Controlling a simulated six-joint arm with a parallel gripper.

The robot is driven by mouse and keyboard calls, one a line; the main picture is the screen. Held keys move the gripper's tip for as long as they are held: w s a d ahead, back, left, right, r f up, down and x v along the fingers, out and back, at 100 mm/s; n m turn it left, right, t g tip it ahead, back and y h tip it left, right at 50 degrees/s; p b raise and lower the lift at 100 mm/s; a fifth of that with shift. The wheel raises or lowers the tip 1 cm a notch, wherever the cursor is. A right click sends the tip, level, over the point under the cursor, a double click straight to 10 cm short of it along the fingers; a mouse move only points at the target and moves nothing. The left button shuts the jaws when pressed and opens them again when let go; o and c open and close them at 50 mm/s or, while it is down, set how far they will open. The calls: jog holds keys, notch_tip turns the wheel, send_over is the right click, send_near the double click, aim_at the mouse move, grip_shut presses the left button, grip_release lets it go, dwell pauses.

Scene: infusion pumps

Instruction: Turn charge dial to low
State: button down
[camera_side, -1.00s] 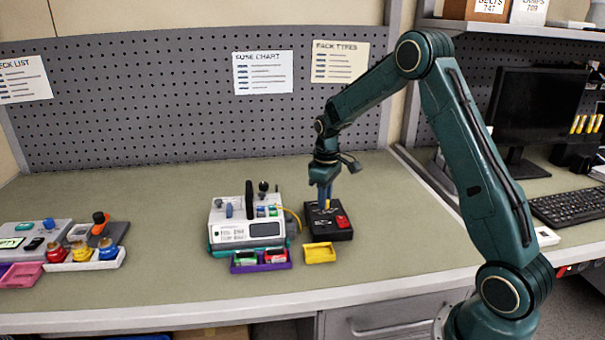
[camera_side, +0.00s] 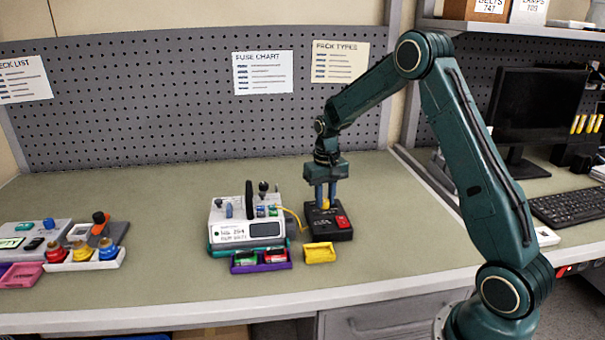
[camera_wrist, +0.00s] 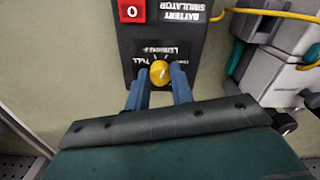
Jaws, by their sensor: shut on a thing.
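The charge dial is a round yellow knob (camera_wrist: 160,73) on the black battery simulator box (camera_side: 340,231). In the wrist view a white pointer line marks the knob, and white labels including "FULL" surround it; the others are hard to read. My gripper (camera_side: 325,200) points straight down over the box, its blue fingers on either side of the knob. In the wrist view the gripper (camera_wrist: 160,88) is shut on the knob, which shows between the fingertips. A red switch marked 0 (camera_wrist: 131,10) sits on the same box.
A white infusion pump (camera_side: 232,232) stands just left of the box, joined by a yellow cable (camera_side: 294,216). A purple tray (camera_side: 261,266) and a yellow tray (camera_side: 319,253) lie in front. The bench right of the box is clear.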

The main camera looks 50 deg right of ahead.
aim_at(325, 201)
jog(key=shift+m, duration=0.4)
jog(key=c, duration=1.2)
grip_release()
jog(key=shift+r, duration=0.1)
notch_tip(325, 201, up, 14)
